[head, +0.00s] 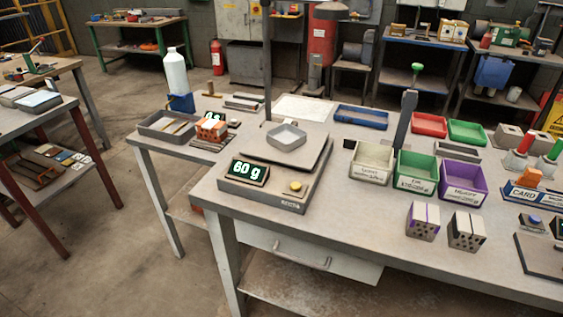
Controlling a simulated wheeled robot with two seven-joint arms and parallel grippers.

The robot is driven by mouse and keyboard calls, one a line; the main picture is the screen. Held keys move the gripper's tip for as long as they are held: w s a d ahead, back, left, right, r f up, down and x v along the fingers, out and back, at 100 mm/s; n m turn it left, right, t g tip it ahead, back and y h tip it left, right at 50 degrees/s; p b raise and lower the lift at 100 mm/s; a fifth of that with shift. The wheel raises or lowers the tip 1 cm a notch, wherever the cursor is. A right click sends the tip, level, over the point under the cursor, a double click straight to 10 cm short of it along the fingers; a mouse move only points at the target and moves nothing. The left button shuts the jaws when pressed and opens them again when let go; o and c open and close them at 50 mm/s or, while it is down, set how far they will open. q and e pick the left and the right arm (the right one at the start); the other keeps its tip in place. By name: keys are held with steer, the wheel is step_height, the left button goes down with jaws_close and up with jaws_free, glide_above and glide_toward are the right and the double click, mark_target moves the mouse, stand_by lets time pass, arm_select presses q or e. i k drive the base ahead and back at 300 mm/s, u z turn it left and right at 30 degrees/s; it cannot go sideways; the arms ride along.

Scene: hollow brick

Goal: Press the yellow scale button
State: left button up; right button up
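The yellow button (295,186) is a small round knob on the front right of the scale (265,198), near the table's front left corner. The scale's display (249,171) is lit and appears to read 60 g. A small grey tray (286,136) rests on the scale's dark weighing plate (305,155). Nothing covers the button. I cannot make out either of my grippers in the head view.
A dark upright post (267,60) stands behind the tray. White, green and purple bins (465,181) and hollow bricks (423,222) stand to the right. A smaller scale with an orange brick (211,129) is at the back left. The table front beside the scale is clear.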

mark_target(296, 185)
steer(key=u, duration=1.2)
steer(key=k, duration=0.75)
steer(key=z, duration=0.9)
steer(key=i, duration=0.5)
steer(key=z, duration=0.05)
